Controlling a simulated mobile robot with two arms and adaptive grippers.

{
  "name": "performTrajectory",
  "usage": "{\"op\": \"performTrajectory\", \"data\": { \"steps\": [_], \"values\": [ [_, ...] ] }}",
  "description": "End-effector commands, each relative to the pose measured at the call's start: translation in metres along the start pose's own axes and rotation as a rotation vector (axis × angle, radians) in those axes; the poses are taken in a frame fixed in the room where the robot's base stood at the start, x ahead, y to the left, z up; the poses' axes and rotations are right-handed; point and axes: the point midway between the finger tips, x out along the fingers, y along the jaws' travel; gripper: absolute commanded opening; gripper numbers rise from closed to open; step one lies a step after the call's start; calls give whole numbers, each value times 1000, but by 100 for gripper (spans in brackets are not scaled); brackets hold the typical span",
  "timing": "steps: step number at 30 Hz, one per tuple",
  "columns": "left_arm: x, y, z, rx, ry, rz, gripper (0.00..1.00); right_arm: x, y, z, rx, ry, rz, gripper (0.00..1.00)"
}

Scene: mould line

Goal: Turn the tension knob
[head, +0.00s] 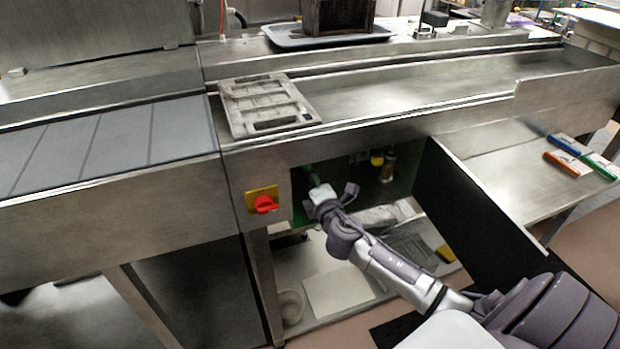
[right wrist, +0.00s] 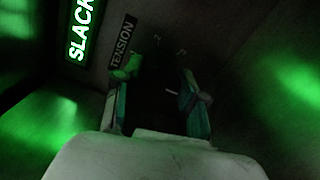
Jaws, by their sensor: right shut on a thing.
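The tension knob (right wrist: 166,92) is a dark shape with a short light mark, between the fingers in the right wrist view. It is very dark there, so its outline is hard to make out. My right gripper (right wrist: 158,84) is shut on the knob, one finger on either side. In the head view my right gripper (head: 314,178) reaches into the open cabinet under the line, and the knob is hidden there. A small TENSION label (right wrist: 121,41) sits above and left of the knob. My left gripper is not in view.
A green-lit SLACK sign (right wrist: 82,30) glows beside the label. The open dark door (head: 470,205) stands right of my arm. A red switch on a yellow plate (head: 263,200) is left of the opening. A mould tray (head: 268,104) lies on the line above.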

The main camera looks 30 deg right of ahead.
Motion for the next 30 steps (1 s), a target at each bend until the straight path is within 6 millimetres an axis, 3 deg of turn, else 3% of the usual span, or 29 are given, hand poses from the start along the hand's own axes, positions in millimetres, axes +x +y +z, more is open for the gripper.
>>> {"op": "performTrajectory", "data": {
  "steps": [10, 11, 15, 25, 30],
  "values": [
    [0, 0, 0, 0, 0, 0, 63, 0, 0, 1, 1, -3, -1, 7],
    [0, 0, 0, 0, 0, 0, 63, 0, 0, 1, 1, -3, -1, 45],
    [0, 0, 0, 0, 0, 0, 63, 0, 0, 1, 1, -2, -1, 67],
    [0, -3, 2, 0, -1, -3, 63, -2, 0, 0, 0, 0, -1, 67],
    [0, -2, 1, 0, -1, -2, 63, -22, -2, 0, 0, 1, -3, 67]
  ]
}}
